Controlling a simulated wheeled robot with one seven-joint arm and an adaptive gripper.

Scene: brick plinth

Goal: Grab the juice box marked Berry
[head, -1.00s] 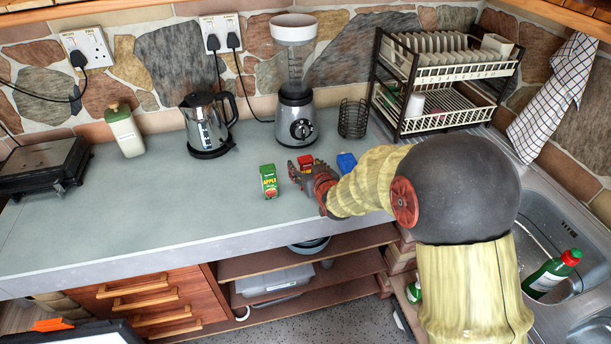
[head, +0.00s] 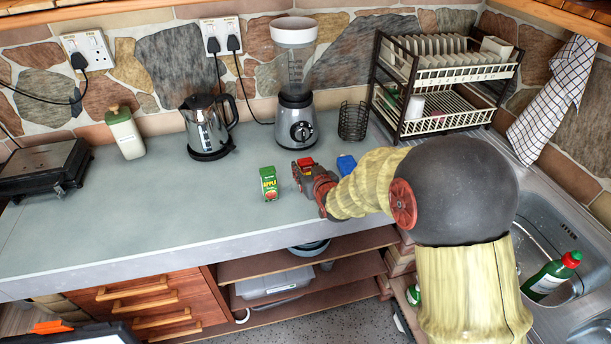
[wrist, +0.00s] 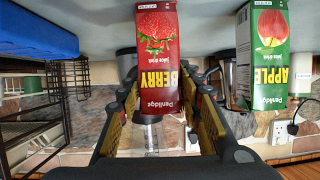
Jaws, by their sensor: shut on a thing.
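The red juice box marked Berry (wrist: 158,60) fills the upper middle of the wrist view, upside down in that picture, between the two fingers of my gripper (wrist: 163,105). In the head view my gripper (head: 306,172) is at the red box (head: 306,161) on the counter, and the fingers hide most of it. My gripper is shut on this box. The green juice box marked Apple (head: 269,183) stands upright just left of my gripper in the head view. It also shows in the wrist view (wrist: 263,55), to the right of the Berry box.
A blue box (head: 346,163) stands right of my gripper, close to the arm. The blender (head: 297,118), a wire basket (head: 353,120) and the kettle (head: 207,128) stand behind. The grey counter (head: 130,205) is clear to the left.

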